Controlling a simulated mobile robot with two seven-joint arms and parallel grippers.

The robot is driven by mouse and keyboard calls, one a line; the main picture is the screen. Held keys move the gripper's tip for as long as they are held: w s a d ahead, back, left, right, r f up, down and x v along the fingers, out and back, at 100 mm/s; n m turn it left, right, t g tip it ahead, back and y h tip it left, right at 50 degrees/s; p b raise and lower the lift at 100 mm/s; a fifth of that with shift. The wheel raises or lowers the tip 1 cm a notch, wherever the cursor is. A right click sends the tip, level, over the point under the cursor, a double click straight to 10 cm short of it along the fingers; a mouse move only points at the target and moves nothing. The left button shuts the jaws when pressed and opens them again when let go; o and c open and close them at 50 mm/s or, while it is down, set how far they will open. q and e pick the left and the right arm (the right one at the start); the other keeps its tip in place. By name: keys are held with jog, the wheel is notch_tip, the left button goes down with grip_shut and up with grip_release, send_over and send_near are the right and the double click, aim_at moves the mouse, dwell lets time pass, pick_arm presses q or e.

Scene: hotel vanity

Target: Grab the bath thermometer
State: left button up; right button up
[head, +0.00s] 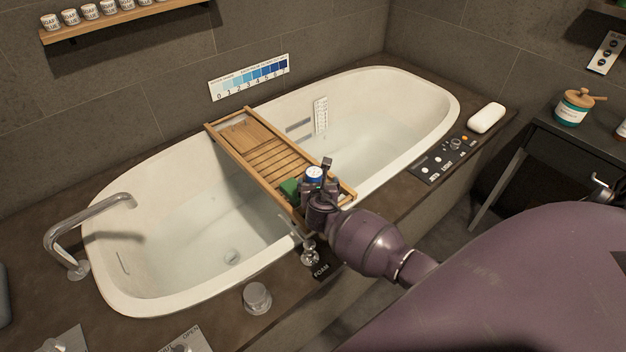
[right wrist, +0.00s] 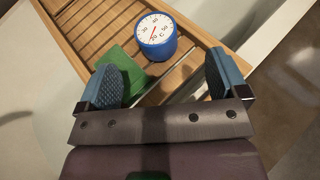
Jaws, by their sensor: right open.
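The bath thermometer (right wrist: 156,42) is a round blue body with a white dial and a red needle. It sits on the wooden bath tray (right wrist: 84,17), beside a green item (right wrist: 121,73). In the head view the thermometer (head: 315,173) shows just past my right gripper (head: 321,180), partly hidden by it. In the right wrist view my right gripper (right wrist: 160,82) is open, its blue pads spread wide. The thermometer lies ahead of and between the pads, with no contact visible. My left gripper is not in view.
The tray spans the white bathtub (head: 440,92), which holds water. A tap (head: 85,228) stands at the left and a control panel (head: 446,158) on the right rim. A white soap bar (head: 486,118) lies beyond. A dark side table (head: 545,130) stands at right.

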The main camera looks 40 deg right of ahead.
aim_at(314, 173)
jog(key=x, duration=0.2)
jog(key=b+x, duration=0.1)
jog(key=shift+w+d+f, duration=0.1)
jog(key=shift+w+f, duration=0.05)
jog(key=shift+f, duration=0.35)
jog(key=shift+w+d, duration=0.15)
jog(key=shift+w, duration=0.2)
jog(key=b+x, duration=0.1)
jog(key=x, duration=0.1)
jog(key=b+x, duration=0.1)
jog(key=x, duration=0.1)
jog(key=shift+w+a+f, duration=0.1)
jog(key=shift+a+f, duration=0.1)
jog(key=shift+a, duration=0.05)
jog(key=shift+w+d+b, duration=0.25)
jog(key=shift+w+b, duration=0.05)
jog(key=shift+w, duration=0.1)
jog(key=shift+r, duration=0.2)
jog(key=c, duration=0.8)
jog(key=shift+c, duration=1.1)
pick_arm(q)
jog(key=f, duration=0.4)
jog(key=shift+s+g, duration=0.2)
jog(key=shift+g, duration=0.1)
